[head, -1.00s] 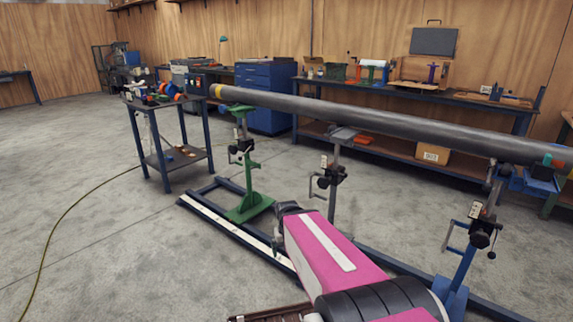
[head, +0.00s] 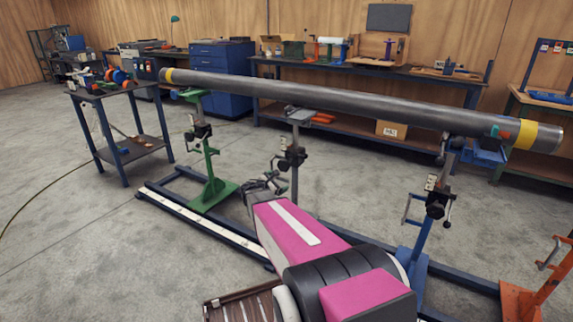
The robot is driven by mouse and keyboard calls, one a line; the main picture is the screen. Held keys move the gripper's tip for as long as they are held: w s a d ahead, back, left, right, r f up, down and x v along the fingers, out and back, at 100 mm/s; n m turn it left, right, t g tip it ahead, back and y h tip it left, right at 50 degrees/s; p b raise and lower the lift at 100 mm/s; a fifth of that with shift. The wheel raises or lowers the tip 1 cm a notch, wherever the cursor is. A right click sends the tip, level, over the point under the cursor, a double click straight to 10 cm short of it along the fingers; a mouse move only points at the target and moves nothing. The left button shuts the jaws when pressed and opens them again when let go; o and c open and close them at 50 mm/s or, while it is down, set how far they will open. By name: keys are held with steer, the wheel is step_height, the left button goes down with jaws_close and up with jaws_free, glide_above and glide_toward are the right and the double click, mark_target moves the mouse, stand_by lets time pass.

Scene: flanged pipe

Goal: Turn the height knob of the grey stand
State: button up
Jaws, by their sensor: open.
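The grey stand (head: 295,170) stands between the green stand (head: 209,165) and the blue stand (head: 425,225), under the long grey pipe (head: 340,98). Its dark clamp with the height knob (head: 292,158) sits partway up the post, with a crank handle at its left. The knob itself is too small to make out clearly. The foot of the stand is hidden behind my arm. My gripper (head: 257,187) is at the end of my pink arm, open and empty, low and left of the grey stand's clamp. I cannot tell how far apart they are in depth.
The pipe, with yellow bands near its ends, lies across the stands. A dark floor rail (head: 205,222) with a pale strip runs below. An orange stand (head: 530,290) is at the lower right. A tool cart (head: 122,150) stands at left.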

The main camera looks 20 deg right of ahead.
mark_target(282, 166)
steer(key=w+d+n+t, duration=0.1)
steer(key=w+d+n, duration=0.1)
steer(key=w+d, duration=0.1)
steer(key=w+d+n+t, duration=0.1)
steer(key=w+d, duration=0.1)
steer(key=w, duration=0.3)
steer(key=w+d+r+n+t, duration=0.1)
steer(key=w+d+n, duration=0.1)
steer(key=w+d, duration=0.1)
steer(key=shift+w+d+r+n+h, duration=0.1)
steer(key=shift+w+d+n+h, duration=0.2)
steer(key=shift+w, duration=0.25)
steer(key=c, duration=0.9)
